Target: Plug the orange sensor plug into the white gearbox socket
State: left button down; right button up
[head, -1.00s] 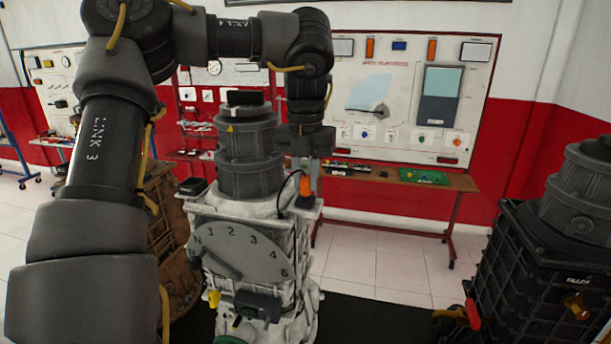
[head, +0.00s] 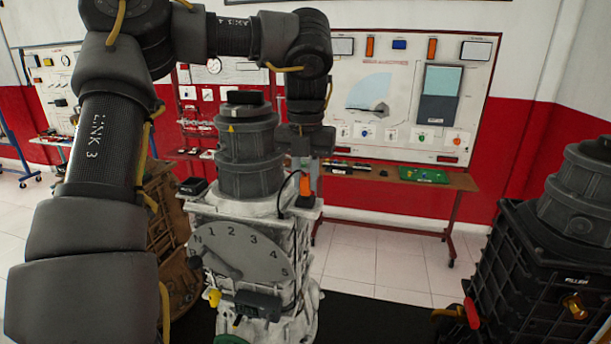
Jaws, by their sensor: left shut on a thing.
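The white gearbox (head: 237,211) stands in the middle, with a numbered grey dial plate on its front and a dark grey cylindrical housing on top. My left gripper (head: 305,172) points down over the gearbox's right top corner and is shut on the orange sensor plug (head: 305,185). A black cable loops from the plug towards the left. The plug is upright, directly over a dark socket piece (head: 305,201) at that corner. I cannot tell whether the plug is inside the socket or just touching it. The fingertips are small and partly hidden. My right gripper is not in view.
A black gearbox (head: 535,270) with a red handle stands at the right. A brown gearbox (head: 165,230) is behind my left arm. A bench (head: 440,180) with a green board stands by the wall under a large panel. White floor tiles show free room between.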

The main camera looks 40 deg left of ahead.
aim_at(306, 176)
pick_arm(q)
jog(key=shift+f+b, duration=0.45)
jog(key=shift+f, duration=0.2)
jog(key=c, duration=1.2)
grip_release()
jog(key=shift+r, duration=0.1)
notch_tip(306, 176, up, 3)
jog(key=shift+r, duration=0.1)
notch_tip(306, 176, up, 6)
jog(key=p, duration=0.4)
jog(key=shift+r+p, duration=0.25)
jog(key=shift+p, duration=0.05)
jog(key=shift+r+p, duration=0.5)
jog(key=shift+r, duration=0.05)
